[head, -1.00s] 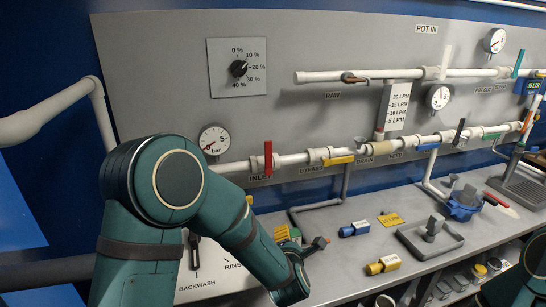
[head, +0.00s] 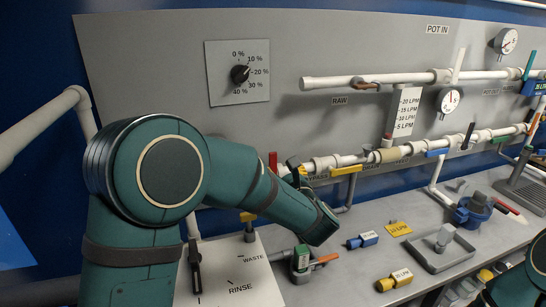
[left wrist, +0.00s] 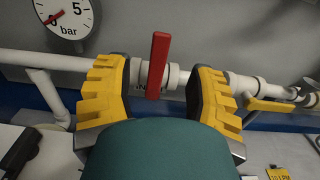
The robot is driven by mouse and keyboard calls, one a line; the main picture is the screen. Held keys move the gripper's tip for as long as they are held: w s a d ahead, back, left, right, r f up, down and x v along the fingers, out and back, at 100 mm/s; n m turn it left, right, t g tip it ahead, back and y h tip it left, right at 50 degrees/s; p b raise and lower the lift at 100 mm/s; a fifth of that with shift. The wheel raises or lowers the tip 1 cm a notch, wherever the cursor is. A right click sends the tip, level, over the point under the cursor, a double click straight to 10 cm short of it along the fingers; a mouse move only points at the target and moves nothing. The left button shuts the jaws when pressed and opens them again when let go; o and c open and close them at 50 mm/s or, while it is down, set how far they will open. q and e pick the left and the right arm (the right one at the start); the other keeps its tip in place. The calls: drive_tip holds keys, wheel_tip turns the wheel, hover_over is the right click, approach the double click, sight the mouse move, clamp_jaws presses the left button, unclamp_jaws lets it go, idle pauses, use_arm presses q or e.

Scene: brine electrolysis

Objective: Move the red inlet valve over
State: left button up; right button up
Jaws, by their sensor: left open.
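The red inlet valve handle (left wrist: 158,65) stands upright on the white lower pipe in the left wrist view. In the head view only its upper part (head: 273,161) shows above my left arm. My left gripper (left wrist: 159,92) is open, with one yellow finger on each side of the handle. Visible gaps separate the fingers from the handle in this view; how deep the handle sits between them is unclear. In the head view the gripper (head: 293,175) is mostly hidden behind my arm. My right gripper is outside the views.
A yellow valve handle (head: 346,170) sits to the right on the same pipe. A pressure gauge (left wrist: 66,17) is at upper left in the wrist view. Below, the bench holds a green fitting with an orange handle (head: 302,259) and blue (head: 362,240) and yellow (head: 394,280) labelled parts.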

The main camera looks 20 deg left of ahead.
sight(273, 159)
use_arm(q)
drive_tip(key=x, duration=0.7)
drive_tip(key=shift+w+a, duration=0.2)
drive_tip(key=shift+w, duration=0.1)
clamp_jaws()
